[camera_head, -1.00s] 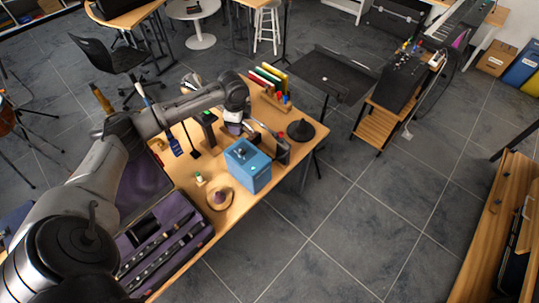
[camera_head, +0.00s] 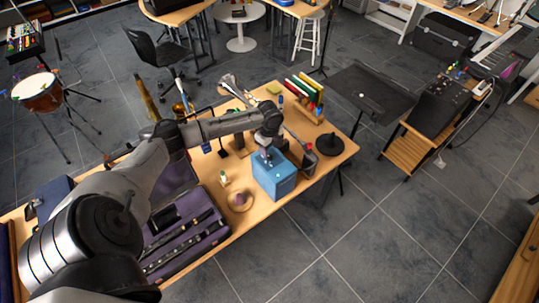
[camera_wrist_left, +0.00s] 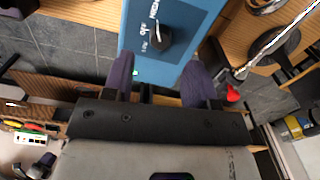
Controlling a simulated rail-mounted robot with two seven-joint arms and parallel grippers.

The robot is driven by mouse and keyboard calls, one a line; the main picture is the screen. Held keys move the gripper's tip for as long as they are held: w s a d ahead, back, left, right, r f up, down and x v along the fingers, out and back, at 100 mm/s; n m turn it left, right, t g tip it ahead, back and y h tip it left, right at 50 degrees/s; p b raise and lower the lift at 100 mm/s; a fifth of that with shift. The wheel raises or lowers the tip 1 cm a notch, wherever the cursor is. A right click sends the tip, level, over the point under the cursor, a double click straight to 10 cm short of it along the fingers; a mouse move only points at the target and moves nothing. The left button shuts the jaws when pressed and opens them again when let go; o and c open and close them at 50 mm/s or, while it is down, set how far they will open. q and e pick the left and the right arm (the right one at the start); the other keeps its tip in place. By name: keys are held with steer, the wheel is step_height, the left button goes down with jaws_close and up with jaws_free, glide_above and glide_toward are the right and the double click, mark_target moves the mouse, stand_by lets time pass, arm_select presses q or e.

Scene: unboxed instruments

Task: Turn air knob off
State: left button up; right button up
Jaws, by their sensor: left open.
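The blue box (camera_head: 273,180) stands on the wooden table near its right front edge. I cannot tell which word the knob points to. My left gripper (camera_head: 267,153) is over the top of the box. In the left wrist view the open fingers (camera_wrist_left: 160,78) are spread wide, the knob beyond the gap between them and apart from them. My right gripper is not in view.
An open case with dark instrument parts (camera_head: 190,235) lies left of the box, and a round wooden object (camera_head: 240,200) sits close by. The floor in front is clear.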

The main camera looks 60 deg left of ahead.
mark_target(269, 158)
arm_select(q)
steer(key=shift+f, duration=2.55)
steer(key=c, duration=0.9)
